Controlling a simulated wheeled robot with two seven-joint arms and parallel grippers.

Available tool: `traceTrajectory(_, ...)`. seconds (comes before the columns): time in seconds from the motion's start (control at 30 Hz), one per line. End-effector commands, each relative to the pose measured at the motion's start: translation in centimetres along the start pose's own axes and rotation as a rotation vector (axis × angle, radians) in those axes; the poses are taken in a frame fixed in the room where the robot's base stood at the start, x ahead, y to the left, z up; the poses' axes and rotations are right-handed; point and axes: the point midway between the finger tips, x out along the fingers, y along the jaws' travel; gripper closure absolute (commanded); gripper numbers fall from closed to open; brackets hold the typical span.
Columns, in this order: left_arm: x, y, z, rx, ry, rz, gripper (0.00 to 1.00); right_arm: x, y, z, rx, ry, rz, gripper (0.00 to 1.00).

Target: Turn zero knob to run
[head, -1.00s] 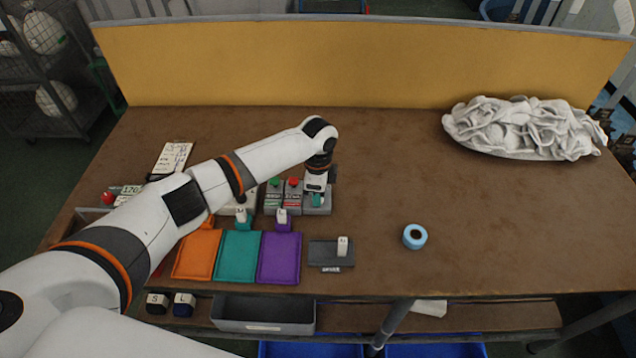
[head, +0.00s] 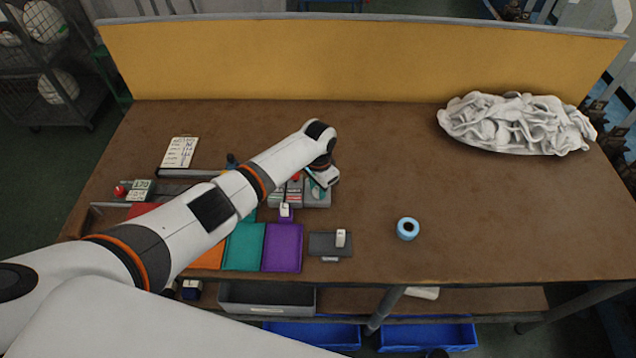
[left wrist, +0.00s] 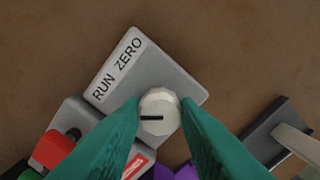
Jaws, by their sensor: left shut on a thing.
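The zero knob (left wrist: 160,103) is white and faceted, with a black line. It sits on a grey box (left wrist: 176,78) with a white label reading RUN and ZERO. In the left wrist view the black line lies level and points left, nearer the RUN end of the label than ZERO. My left gripper (left wrist: 158,116) has teal fingers on both sides of the knob and is shut on it. In the head view my left gripper (head: 318,190) is over the grey box (head: 318,201) and hides the knob. My right gripper is not in view.
Grey boxes with red and green buttons stand beside the knob box, a red button (left wrist: 54,149) close to one finger. Teal (head: 244,247) and purple (head: 283,248) pads lie in front.

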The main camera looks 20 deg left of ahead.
Motion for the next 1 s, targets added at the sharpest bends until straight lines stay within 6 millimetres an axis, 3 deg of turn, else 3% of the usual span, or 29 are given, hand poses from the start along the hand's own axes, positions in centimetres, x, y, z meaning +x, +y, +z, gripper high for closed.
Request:
traceTrajectory(0.77,-0.15,0.10,0.12,-0.096,-0.004,0.002,0.94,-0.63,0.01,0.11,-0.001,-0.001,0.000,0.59)
traceTrajectory(0.8,-0.15,0.10,0.12,-0.096,-0.004,0.002,0.65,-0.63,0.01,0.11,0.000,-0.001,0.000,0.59)
traceTrajectory(0.9,-0.12,0.09,0.10,-0.095,-0.003,0.001,0.50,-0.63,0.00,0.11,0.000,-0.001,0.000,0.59)
traceTrajectory(1.0,-0.09,0.06,0.07,-0.095,-0.003,0.001,0.50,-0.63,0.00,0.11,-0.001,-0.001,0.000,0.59)
